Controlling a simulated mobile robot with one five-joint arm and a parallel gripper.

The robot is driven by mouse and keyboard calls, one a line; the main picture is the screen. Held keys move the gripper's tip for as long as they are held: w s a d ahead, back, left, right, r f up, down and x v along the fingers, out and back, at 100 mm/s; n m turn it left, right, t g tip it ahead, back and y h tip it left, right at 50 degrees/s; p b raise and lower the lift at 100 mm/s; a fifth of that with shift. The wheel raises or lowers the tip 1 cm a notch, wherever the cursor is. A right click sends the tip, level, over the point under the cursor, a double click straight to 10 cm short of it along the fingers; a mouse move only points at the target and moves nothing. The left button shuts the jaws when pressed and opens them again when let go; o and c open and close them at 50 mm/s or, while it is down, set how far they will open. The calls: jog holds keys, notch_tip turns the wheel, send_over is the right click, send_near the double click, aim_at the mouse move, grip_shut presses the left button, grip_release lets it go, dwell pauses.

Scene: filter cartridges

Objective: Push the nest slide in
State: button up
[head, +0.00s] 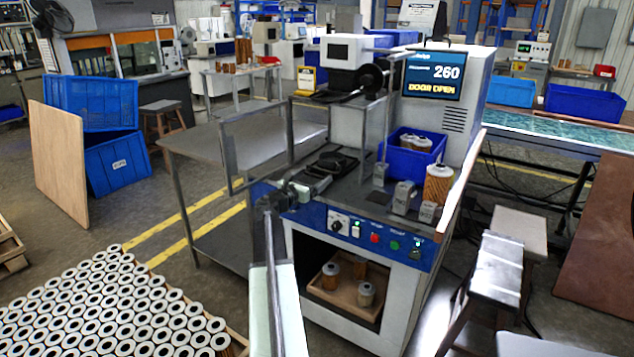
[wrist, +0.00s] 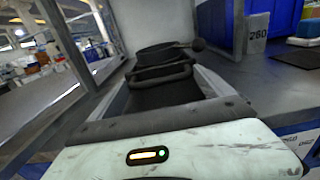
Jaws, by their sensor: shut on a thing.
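The nest slide (head: 322,180) stands out from the front of the test machine, with its dark nest (head: 336,162) on top. In the wrist view the nest (wrist: 165,70) is straight ahead, black with a raised loop, between pale rails. My gripper (head: 294,190) is at the slide's front end, over the table edge, shut on the slide's front. Its fingertips are hard to make out in the head view, and its pale body with a small lit lamp fills the bottom of the wrist view. The nest appears empty.
The machine's screen (head: 432,75) reads 260 and DOOR OPEN. The framed door (head: 228,158) is swung out at the left. A blue bin (head: 408,160) with cartridges, a lone cartridge (head: 438,184) and grey blocks (head: 404,196) stand right of the slide. Buttons line the front panel.

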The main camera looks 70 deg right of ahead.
jog(key=shift+d, duration=0.15)
jog(key=o, duration=1.8)
jog(key=shift+s, duration=0.1)
